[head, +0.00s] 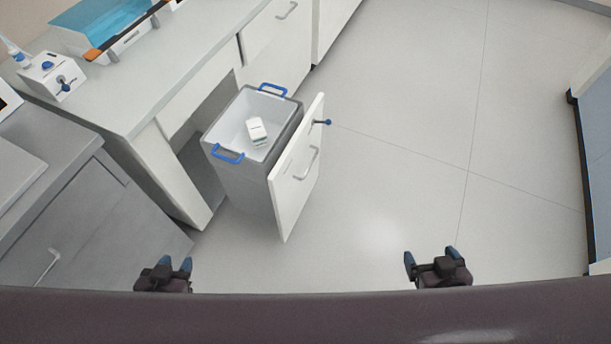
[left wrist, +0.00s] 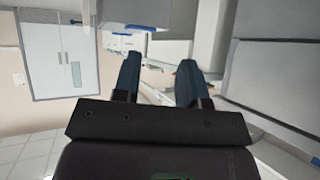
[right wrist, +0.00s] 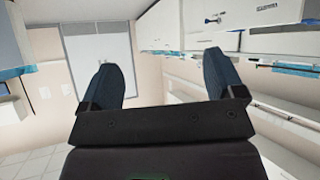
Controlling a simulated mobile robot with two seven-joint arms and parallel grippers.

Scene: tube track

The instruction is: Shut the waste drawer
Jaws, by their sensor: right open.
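The waste drawer stands pulled out from under the bench, its white front panel (head: 290,185) facing right with a bar handle (head: 307,164) and a blue-tipped knob (head: 327,122). A grey bin (head: 240,180) with blue handles sits behind the panel, and a small white box (head: 257,131) lies in it. My left gripper (head: 176,264) is below and left of the drawer in the head view, its fingers apart and empty. My right gripper (head: 430,255) is open and empty, below and right of the drawer. Both are apart from it.
The bench (head: 150,75) carries a blue-lidded tray (head: 100,30) and a small white device (head: 50,77). A grey cabinet (head: 75,210) stands at the left. Open floor (head: 400,130) lies right of the drawer. A blue-sided unit (head: 597,130) stands at the right edge.

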